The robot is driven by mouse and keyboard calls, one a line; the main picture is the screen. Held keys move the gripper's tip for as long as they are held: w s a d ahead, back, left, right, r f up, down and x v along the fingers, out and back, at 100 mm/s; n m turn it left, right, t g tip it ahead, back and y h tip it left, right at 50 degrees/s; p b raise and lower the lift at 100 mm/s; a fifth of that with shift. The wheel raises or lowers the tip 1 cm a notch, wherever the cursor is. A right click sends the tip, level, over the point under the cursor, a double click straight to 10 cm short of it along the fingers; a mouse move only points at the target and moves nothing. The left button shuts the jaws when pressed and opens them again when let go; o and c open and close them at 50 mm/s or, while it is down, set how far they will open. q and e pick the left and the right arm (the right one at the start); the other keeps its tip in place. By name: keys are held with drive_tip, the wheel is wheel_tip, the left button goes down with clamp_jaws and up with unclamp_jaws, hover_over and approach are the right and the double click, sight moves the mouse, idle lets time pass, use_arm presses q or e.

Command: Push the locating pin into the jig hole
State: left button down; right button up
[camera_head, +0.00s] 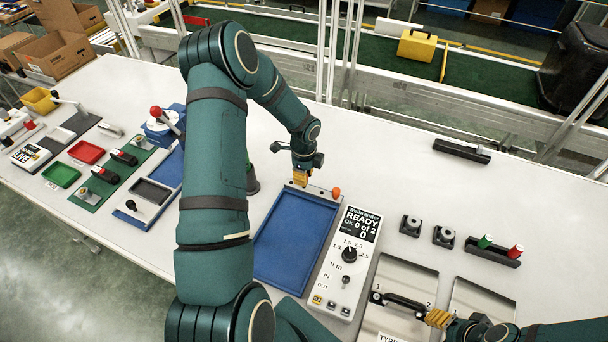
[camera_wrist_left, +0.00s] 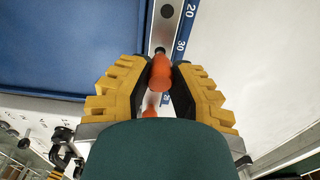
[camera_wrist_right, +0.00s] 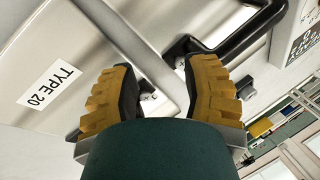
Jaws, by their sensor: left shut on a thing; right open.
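An orange pin (camera_wrist_left: 160,76) stands between the fingers of my left gripper (camera_wrist_left: 160,66), which is shut on it. Whether its tip is in a hole is hidden. A metal strip with a dark hole (camera_wrist_left: 166,11) and a scale runs along the blue jig plate (camera_head: 296,238). In the head view my left gripper (camera_head: 300,179) is at the plate's far edge and hides what it holds. Another orange knob (camera_head: 336,191) shows right of it. My right gripper (camera_head: 438,318) is open by a black handle (camera_head: 404,303); the handle's foot shows near its fingertips in the right wrist view.
A white control box (camera_head: 344,275) with a READY display stands right of the jig. Metal plates (camera_head: 405,275), small black blocks (camera_head: 444,236) and a holder with green and red pegs (camera_head: 492,251) lie further right. The table behind them is mostly clear.

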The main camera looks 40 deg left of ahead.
use_arm(q)
drive_tip(key=shift+f+b, duration=0.55)
drive_tip(key=shift+f, duration=0.3)
use_arm(e)
drive_tip(key=shift+f, duration=0.6)
use_arm(q)
drive_tip(key=c, duration=0.9)
unclamp_jaws()
drive_tip(key=shift+o, duration=0.2)
drive_tip(key=shift+r, duration=0.1)
drive_tip(key=shift+r+p, duration=2.1)
drive_tip(key=shift+r, duration=0.9)
use_arm(e)
drive_tip(key=shift+r, duration=2.1)
use_arm(q)
wheel_tip(320, 180, up, 12)
